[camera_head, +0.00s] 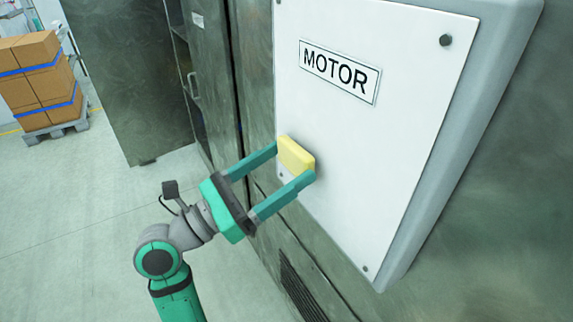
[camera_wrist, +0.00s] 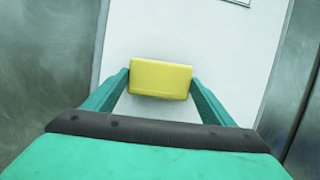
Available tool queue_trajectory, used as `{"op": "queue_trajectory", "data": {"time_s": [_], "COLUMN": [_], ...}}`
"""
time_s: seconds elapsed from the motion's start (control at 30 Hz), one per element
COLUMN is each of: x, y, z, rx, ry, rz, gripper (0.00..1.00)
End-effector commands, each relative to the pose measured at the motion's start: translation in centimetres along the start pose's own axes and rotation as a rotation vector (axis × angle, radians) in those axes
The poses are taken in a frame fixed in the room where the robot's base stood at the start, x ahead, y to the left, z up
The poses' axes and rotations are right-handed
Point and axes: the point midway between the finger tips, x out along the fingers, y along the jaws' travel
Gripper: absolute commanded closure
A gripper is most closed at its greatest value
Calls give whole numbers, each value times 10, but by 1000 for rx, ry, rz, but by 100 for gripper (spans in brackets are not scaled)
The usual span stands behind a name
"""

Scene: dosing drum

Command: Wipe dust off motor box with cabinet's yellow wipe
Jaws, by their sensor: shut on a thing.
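The motor box (camera_head: 400,110) is a white panel with a grey rim and a MOTOR label, fixed to a metal wall. My gripper (camera_head: 296,160) is shut on the yellow wipe (camera_head: 295,153) at the lower left part of the white panel. In the wrist view the yellow wipe (camera_wrist: 160,79) sits between my two green fingers, in front of the white panel (camera_wrist: 190,30). The wipe is at or very close to the panel; I cannot tell if it touches. I see no clear dust on the visible panel. The area behind the wipe is hidden.
A metal cabinet (camera_head: 125,75) with an open door stands at the upper left. Cardboard boxes (camera_head: 38,75) sit on a pallet (camera_head: 52,130) at the far left. A dark vent grille (camera_head: 300,290) is low on the wall. The floor (camera_head: 70,230) at the left is clear.

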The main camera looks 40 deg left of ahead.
Motion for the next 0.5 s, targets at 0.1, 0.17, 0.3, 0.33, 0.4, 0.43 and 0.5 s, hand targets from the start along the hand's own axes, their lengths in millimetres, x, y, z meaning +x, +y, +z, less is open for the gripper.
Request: {"op": "queue_trajectory", "data": {"time_s": [0.1, 0.17, 0.3, 0.33, 0.4, 0.43, 0.5], "x": [-11, -16, -27, -30, -35, -38, -42], "y": [0, 0, 0, 0, 0, 0, 0], "z": [3, 5, 8, 9, 11, 12, 13], "rx": [1, 1, 1, 1, 1, 1, 1], "ry": [0, 0, 0, 0, 0, 0, 0], "rz": [2, 2, 2, 2, 3, 3, 2], "gripper": [41, 41, 41, 41, 41, 41, 41]}}
